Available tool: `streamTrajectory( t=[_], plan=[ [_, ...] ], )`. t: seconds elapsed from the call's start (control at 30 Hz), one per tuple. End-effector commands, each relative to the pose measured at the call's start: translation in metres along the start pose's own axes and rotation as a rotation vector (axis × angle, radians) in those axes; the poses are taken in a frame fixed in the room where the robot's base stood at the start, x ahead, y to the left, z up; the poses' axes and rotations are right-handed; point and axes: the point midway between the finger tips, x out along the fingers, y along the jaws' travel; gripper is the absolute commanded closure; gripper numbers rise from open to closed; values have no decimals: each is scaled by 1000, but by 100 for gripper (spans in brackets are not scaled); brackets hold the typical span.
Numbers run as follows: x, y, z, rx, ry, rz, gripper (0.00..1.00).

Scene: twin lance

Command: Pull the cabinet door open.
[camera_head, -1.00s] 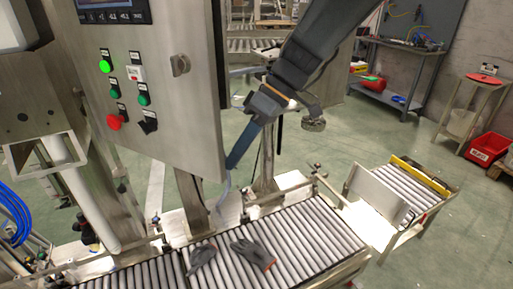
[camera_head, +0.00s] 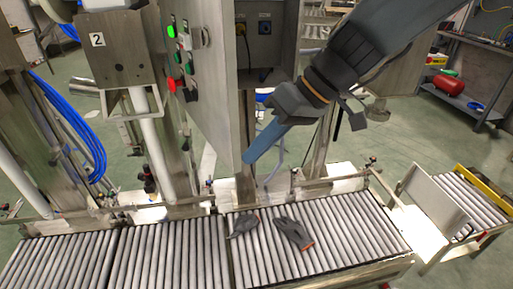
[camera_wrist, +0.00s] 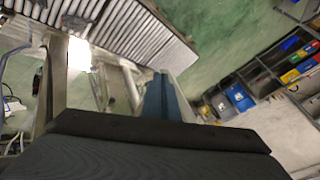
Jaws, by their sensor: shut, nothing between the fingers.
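The grey metal cabinet door (camera_head: 212,95) stands ajar in the head view, swung out toward the left and seen at a steep angle. Its front carries a green light, several buttons and a latch knob (camera_head: 200,38). The cabinet's inside (camera_head: 283,62) shows to the right of the door's free edge, with sockets on its back panel. My gripper (camera_head: 247,160) has its blue fingers shut and empty, with the tips at the door's lower right edge, on the opened side. I cannot tell whether they touch. The shut fingers also show in the wrist view (camera_wrist: 162,98).
A roller conveyor (camera_head: 170,250) runs below the door, with two dark gloves (camera_head: 292,233) on it. A metal post (camera_head: 244,190) stands under the cabinet. Blue hoses (camera_head: 80,130) hang at the left. A workbench (camera_head: 470,105) stands at the far right.

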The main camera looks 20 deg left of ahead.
Motion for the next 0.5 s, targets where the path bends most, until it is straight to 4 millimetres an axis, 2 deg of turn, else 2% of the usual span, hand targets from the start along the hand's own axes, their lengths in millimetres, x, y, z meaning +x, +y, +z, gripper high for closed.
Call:
streamTrajectory(
  t=[0.27,0.5],
  plan=[
    [-1,2,0,-3,0,-1,100],
    [-16,26,8,-3,0,0,100]
  ],
)
